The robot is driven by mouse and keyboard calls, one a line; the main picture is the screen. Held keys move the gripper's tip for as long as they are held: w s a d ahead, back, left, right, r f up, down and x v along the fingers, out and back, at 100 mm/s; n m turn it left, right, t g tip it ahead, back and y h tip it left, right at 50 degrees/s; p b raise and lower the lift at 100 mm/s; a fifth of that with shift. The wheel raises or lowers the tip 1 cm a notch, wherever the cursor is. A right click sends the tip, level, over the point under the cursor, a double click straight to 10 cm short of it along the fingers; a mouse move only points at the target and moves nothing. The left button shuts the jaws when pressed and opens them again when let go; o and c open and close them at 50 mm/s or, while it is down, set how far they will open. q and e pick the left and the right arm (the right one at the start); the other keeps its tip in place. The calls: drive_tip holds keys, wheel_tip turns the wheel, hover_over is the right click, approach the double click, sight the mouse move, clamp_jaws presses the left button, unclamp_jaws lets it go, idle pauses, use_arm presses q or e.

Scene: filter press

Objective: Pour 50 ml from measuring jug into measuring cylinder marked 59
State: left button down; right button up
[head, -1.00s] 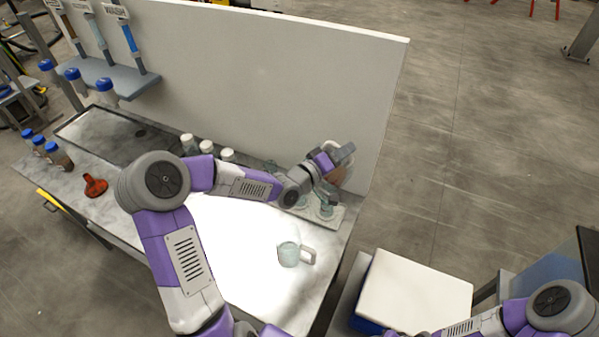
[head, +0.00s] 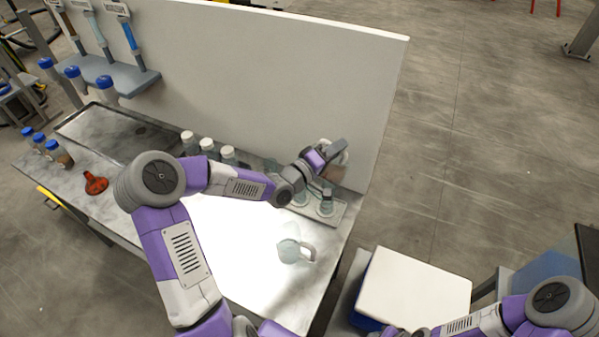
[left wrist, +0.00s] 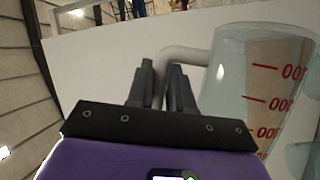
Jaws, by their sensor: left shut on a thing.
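My left gripper (head: 335,153) is above the back right of the bench, by the white panel. Its fingers also show in the left wrist view (left wrist: 165,88), shut at the handle of a clear measuring jug (left wrist: 232,75) with red marks. Brownish colour shows through the jug. In the head view the gripper largely hides this jug (head: 338,173). Clear measuring cylinders (head: 326,207) stand on a pale tray (head: 338,214) below and near the gripper; their numbers are not readable, so I cannot tell which is 59. My right gripper is out of view.
Another clear handled vessel (head: 290,251) is on the bright bench front. White-capped bottles (head: 207,146) stand behind my left arm. A red object (head: 95,183) and blue-capped bottles (head: 58,154) are at left. The white panel (head: 270,80) closes off the back.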

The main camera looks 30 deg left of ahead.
use_arm(q)
drive_tip(key=shift+a+f+n, duration=0.35)
drive_tip(key=shift+a+n, duration=0.05)
drive_tip(key=shift+a, duration=0.2)
drive_tip(key=shift+a+f+t, duration=0.15)
drive_tip(key=shift+a+t, duration=0.15)
drive_tip(key=shift+d+n, duration=0.2)
drive_tip(key=shift+n, duration=0.1)
idle(0.4)
drive_tip(key=shift+a+f+n, duration=0.1)
drive_tip(key=shift+a+n, duration=0.4)
drive_tip(key=shift+a, duration=0.1)
idle(1.0)
drive_tip(key=d+m, duration=0.1)
drive_tip(key=d+r+m, duration=0.1)
drive_tip(key=d, duration=0.1)
drive_tip(key=d+r+m+g, duration=0.1)
drive_tip(key=shift+w+d+m, duration=0.1)
drive_tip(key=shift+d+m, duration=0.15)
drive_tip(key=shift+m, duration=0.05)
drive_tip(key=shift+d+f, duration=0.15)
drive_tip(key=shift+d, duration=0.15)
drive_tip(key=shift+d+f+m+g+b, duration=0.1)
drive_tip(key=shift+m+g+b, duration=0.2)
drive_tip(key=shift+m+b, duration=0.25)
drive_tip(key=shift+d, duration=0.15)
